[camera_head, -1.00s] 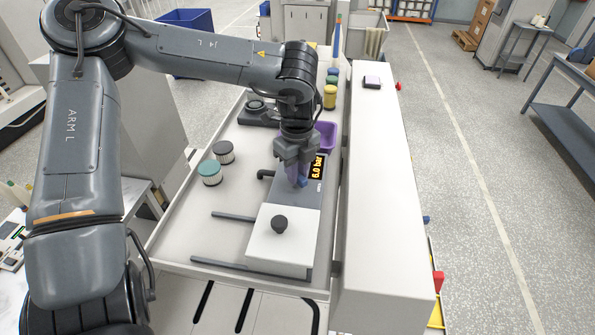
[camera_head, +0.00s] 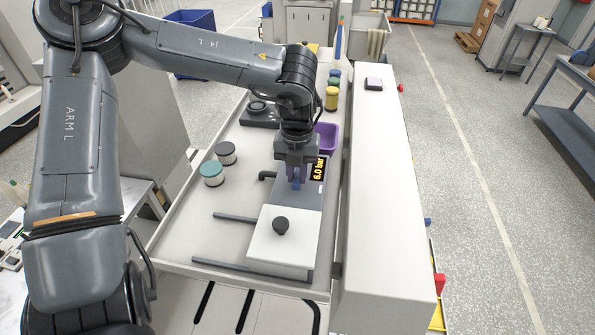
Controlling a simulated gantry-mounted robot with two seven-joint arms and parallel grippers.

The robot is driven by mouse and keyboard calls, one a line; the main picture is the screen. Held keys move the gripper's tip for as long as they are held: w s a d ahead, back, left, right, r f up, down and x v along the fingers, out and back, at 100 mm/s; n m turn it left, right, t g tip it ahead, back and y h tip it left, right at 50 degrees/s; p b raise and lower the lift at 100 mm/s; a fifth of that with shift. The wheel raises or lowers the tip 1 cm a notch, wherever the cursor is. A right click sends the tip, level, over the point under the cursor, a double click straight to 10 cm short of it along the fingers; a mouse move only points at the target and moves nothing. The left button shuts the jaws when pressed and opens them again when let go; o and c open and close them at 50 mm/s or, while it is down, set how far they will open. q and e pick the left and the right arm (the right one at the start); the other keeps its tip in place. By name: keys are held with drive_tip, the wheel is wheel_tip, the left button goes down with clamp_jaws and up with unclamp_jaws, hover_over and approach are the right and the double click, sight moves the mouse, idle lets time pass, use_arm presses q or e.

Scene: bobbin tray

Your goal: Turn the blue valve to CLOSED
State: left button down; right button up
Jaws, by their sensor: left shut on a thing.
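The blue valve (camera_head: 295,184) stands on the dark grey top part of a panel box, beside a display (camera_head: 319,168) that reads 6.0 bar. My left gripper (camera_head: 295,179) points straight down over the valve and is shut on its handle. The fingers hide much of the handle, and I cannot read any position marks around it. My right gripper is not in the view.
Two filter-like cylinders (camera_head: 212,173) stand to the left in the tray (camera_head: 190,235). A purple bin (camera_head: 326,137) and yellow bobbin (camera_head: 331,98) stand behind. A long white ledge (camera_head: 385,200) borders the right.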

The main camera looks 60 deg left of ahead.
sight(297, 175)
use_arm(q)
drive_tip(key=shift+m, duration=0.4)
drive_tip(key=c, duration=1)
unclamp_jaws()
drive_tip(key=shift+r, duration=0.1)
wheel_tip(297, 175, up, 11)
drive_tip(key=b, duration=0.1)
drive_tip(key=shift+b, duration=0.35)
